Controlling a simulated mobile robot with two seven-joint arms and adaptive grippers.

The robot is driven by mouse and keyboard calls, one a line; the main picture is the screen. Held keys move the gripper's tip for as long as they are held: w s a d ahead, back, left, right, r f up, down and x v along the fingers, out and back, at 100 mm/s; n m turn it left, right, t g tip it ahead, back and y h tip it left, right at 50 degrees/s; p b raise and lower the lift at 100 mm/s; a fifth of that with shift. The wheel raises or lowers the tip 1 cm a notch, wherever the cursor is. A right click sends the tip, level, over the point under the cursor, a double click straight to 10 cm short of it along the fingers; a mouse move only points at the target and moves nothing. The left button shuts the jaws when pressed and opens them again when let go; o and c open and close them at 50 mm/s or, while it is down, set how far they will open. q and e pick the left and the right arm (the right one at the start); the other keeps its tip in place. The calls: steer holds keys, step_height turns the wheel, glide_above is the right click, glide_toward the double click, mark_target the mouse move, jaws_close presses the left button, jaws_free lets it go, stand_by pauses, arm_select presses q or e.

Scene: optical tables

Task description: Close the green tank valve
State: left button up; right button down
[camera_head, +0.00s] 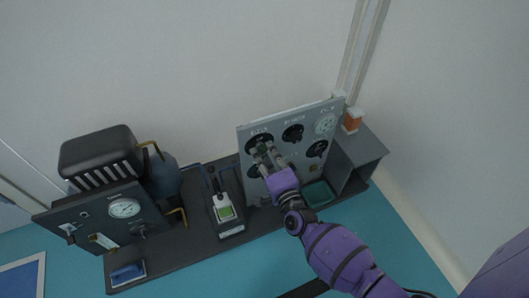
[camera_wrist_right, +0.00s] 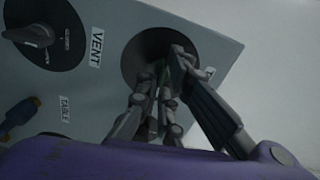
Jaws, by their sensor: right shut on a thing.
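The grey valve panel (camera_head: 285,160) stands upright on the dark bench unit and carries several black round dials with knobs. My right gripper (camera_head: 262,150) is at the panel's upper left dial, shut on a knob that shows a little dark green, the green tank valve (camera_head: 264,146). In the right wrist view my right gripper (camera_wrist_right: 165,85) has its fingers on both sides of this knob, in front of its black dial (camera_wrist_right: 140,50). The fingers hide most of the knob, and I cannot tell its angle. My left gripper is not in view.
The VENT knob (camera_wrist_right: 38,35) sits beside the held one. A gauge panel (camera_head: 105,220), a handheld device with a green screen (camera_head: 225,212) and a teal tray (camera_head: 318,194) are on the unit. An orange-and-white object (camera_head: 352,120) stands right of the panel.

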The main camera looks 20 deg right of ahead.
steer(key=n+p, duration=0.1)
steer(key=n, duration=0.3)
steer(key=shift+r+p, duration=0.1)
steer(key=shift+p, duration=0.2)
steer(key=n+p, duration=0.1)
steer(key=n, duration=0.3)
steer(key=shift+n, duration=0.4)
steer(key=n+p, duration=0.1)
steer(key=n, duration=0.2)
steer(key=shift+n, duration=0.3)
steer(key=shift+n+p, duration=0.35)
steer(key=shift+n, duration=1.65)
steer(key=c, duration=1.9)
jaws_free()
steer(key=shift+s, duration=0.1)
